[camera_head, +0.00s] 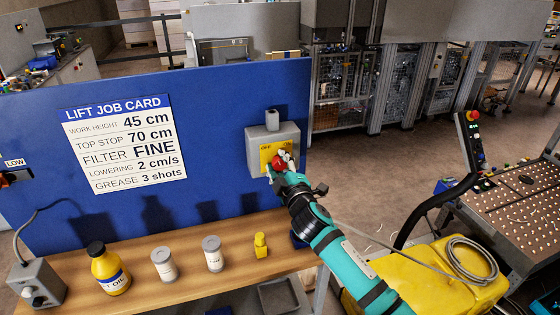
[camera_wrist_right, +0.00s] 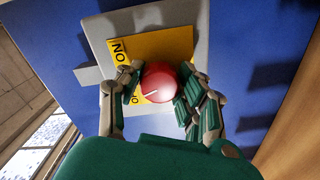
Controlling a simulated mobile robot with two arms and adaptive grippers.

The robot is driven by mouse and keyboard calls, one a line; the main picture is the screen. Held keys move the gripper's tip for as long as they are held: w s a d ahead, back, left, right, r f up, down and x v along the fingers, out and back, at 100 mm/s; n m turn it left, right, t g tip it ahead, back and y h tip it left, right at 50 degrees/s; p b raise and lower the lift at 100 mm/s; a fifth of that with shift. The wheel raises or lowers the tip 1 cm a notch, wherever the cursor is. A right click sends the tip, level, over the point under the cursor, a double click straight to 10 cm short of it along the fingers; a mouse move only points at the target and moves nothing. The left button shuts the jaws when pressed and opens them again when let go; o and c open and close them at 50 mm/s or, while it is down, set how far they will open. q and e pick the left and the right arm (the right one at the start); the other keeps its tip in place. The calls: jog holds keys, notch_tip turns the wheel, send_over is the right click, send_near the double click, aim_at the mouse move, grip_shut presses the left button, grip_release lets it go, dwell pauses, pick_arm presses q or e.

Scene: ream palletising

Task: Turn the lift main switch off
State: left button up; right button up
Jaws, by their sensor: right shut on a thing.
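The lift main switch is a grey box (camera_head: 256,137) on the blue panel, with a yellow plate (camera_head: 267,150) and a red rotary knob (camera_head: 279,161). The knob also shows in the right wrist view (camera_wrist_right: 160,78), with a white line on its face towards the lower left. The plate there (camera_wrist_right: 168,42) reads "ON" at the upper left; a second label starting with "O" is partly covered by a finger. My right gripper (camera_head: 284,170) is at the switch, its fingers (camera_wrist_right: 158,90) shut on the knob from both sides. My left gripper is not in view.
A job card (camera_head: 125,145) is on the blue panel (camera_head: 220,110). A wooden shelf (camera_head: 190,255) below holds an oil bottle (camera_head: 109,270), two pale tins, a small yellow item (camera_head: 261,245) and a grey box with a cable (camera_head: 37,283). A yellow unit (camera_head: 420,275) is at the lower right.

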jog(key=n+p, duration=0.1)
jog(key=n, duration=0.4)
jog(key=shift+f, duration=0.1)
dwell(0.6)
jog(key=o, duration=1.2)
jog(key=v, duration=1.2)
